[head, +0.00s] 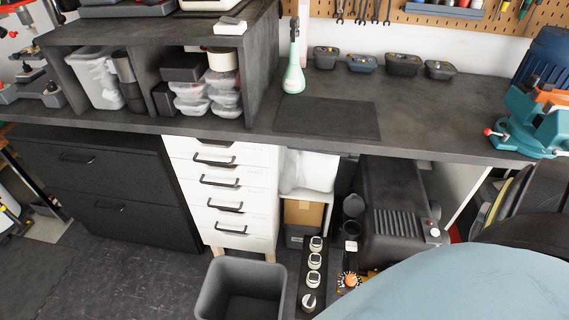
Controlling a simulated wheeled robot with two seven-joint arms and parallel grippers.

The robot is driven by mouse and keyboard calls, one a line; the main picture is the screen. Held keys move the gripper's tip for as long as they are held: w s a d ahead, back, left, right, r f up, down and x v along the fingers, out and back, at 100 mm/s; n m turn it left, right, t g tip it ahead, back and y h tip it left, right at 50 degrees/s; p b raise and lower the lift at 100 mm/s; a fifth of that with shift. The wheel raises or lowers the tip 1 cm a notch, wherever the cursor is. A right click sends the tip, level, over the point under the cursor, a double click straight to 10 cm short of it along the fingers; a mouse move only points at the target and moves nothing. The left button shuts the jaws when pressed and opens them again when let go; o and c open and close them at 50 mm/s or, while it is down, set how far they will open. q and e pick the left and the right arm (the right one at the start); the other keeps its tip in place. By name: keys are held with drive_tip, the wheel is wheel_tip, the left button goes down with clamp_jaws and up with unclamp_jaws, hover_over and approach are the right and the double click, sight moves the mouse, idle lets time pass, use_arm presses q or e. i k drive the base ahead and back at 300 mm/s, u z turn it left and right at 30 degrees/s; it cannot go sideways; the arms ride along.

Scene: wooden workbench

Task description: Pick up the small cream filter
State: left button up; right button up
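A small cream round piece (222,59) sits on top of stacked clear containers in the right compartment of the dark shelf unit (262,75). It looks like the cream filter, but it is too small to be sure. A flat whitish object (230,26) lies on top of the shelf unit at its front right edge; I cannot tell what it is. Neither of my grippers shows in the head view.
A green-white spray bottle (294,78) stands on the workbench (430,105) right of the shelf. A dark mat (328,117) lies bare before it. Small dark bins (403,64) line the back. A teal vise (530,120) is at the right. A grey bin (241,268) stands below.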

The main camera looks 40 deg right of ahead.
sight(315, 243)
drive_tip(key=u, duration=0.05)
drive_tip(key=k, duration=0.65)
drive_tip(key=z, duration=0.75)
drive_tip(key=i, duration=0.5)
drive_tip(key=z, duration=0.05)
